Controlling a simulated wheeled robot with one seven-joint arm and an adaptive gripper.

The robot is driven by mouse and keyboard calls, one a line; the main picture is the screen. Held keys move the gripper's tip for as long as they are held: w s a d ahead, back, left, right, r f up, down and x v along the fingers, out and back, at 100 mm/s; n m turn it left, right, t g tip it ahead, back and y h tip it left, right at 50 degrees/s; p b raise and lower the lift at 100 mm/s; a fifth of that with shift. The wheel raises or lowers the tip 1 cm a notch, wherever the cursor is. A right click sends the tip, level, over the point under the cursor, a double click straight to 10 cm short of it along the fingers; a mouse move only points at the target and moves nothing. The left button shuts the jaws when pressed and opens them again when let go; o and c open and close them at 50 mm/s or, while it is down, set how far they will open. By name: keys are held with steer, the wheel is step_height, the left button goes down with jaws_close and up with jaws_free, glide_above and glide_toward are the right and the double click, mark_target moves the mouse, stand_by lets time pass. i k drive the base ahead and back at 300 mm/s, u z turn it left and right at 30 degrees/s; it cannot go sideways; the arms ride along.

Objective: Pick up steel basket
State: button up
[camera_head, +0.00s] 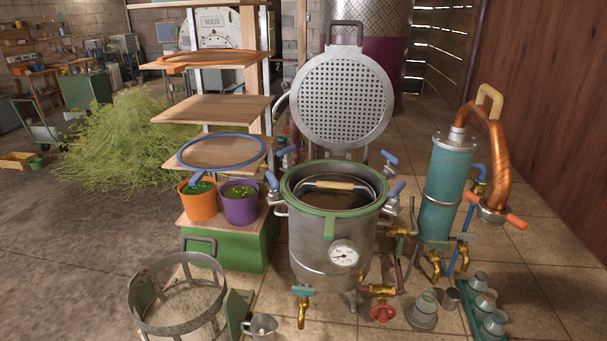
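A round steel basket (366,185) with a pale wooden grip (332,185) on its handle sits inside the open steel still pot (310,248). Only its upper rim and handle show; its lower part is hidden by the pot, and dark contents show inside. The pot has a green rim band, a round dial gauge (344,256) on its front and blue-handled clamps around the top. My gripper is not in view.
A perforated disc (342,98) stands upright behind the pot. A shelf with a blue ring (222,168) and orange and purple buckets (240,203) stands left. A teal condenser (444,190) with copper pipe is right. An open metal hoop frame (140,320) and cup (262,326) are at front left.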

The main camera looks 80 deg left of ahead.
mark_target(329, 192)
steer(key=u, duration=2.2)
steer(key=i, duration=0.5)
steer(key=u, duration=0.05)
steer(key=k, duration=0.65)
steer(key=z, duration=0.05)
